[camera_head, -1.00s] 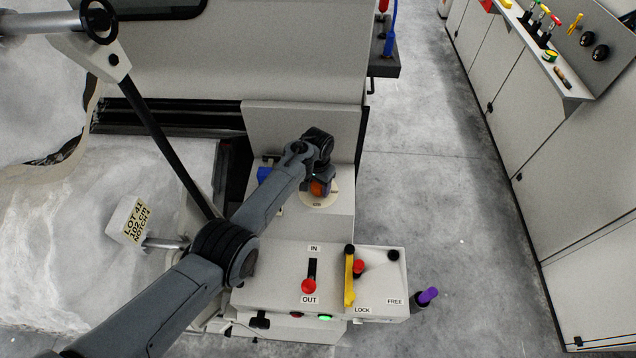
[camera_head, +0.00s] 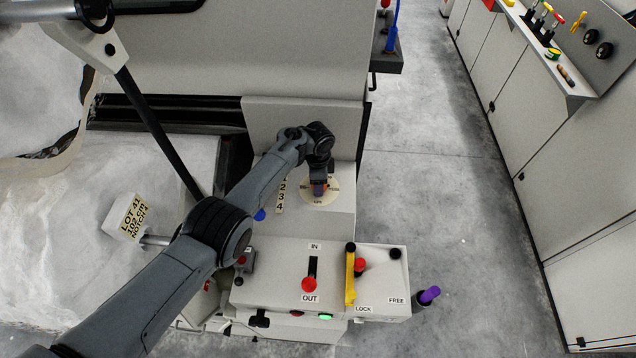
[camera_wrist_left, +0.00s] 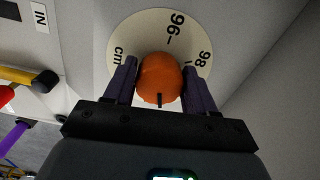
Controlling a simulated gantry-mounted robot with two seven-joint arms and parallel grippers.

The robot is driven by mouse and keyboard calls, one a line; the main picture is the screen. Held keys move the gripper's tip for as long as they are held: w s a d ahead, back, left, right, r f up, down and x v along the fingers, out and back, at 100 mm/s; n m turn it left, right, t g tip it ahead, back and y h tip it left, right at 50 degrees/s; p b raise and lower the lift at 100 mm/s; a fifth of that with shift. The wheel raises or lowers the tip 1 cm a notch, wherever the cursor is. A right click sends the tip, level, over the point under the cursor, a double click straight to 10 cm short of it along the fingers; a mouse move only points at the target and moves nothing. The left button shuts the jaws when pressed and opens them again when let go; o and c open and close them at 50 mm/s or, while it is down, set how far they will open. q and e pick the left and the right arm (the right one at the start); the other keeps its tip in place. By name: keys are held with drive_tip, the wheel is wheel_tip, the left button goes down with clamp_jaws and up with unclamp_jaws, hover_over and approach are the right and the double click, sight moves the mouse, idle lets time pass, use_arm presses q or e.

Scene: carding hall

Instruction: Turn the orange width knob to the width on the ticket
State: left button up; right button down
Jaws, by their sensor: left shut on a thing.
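The orange width knob (camera_wrist_left: 158,76) sits at the middle of a cream dial (camera_wrist_left: 122,38) marked "cm", 96 and 98. My left gripper (camera_wrist_left: 160,88) is shut on the knob, one dark purple finger on each side. A short black mark shows on the knob's near side in the wrist view; the number it points at is hidden. In the head view my left gripper (camera_head: 319,187) stands over the dial (camera_head: 334,194) and hides most of the knob. The ticket (camera_head: 128,217) reads LOT 41, 102 cm, NOTCH 4. My right gripper is not in view.
A plate numbered 1 to 4 (camera_head: 281,196) is beside the dial, near a blue knob (camera_head: 260,214). Closer are a red IN/OUT lever (camera_head: 309,285), a yellow lever (camera_head: 350,278) and a purple handle (camera_head: 429,294). Bare floor lies to the right.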

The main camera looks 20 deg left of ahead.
use_arm(q)
drive_tip(key=shift+m+b, duration=0.6)
drive_tip(key=shift+m, duration=1.1)
drive_tip(key=o, duration=1)
drive_tip(key=shift+r, duration=0.15)
wheel_tip(320, 180, up, 9)
drive_tip(key=p, duration=0.3)
drive_tip(key=shift+w+r+p, duration=0.1)
drive_tip(key=shift+r+p, duration=0.05)
drive_tip(key=shift+p, duration=0.25)
drive_tip(key=shift+r, duration=0.65)
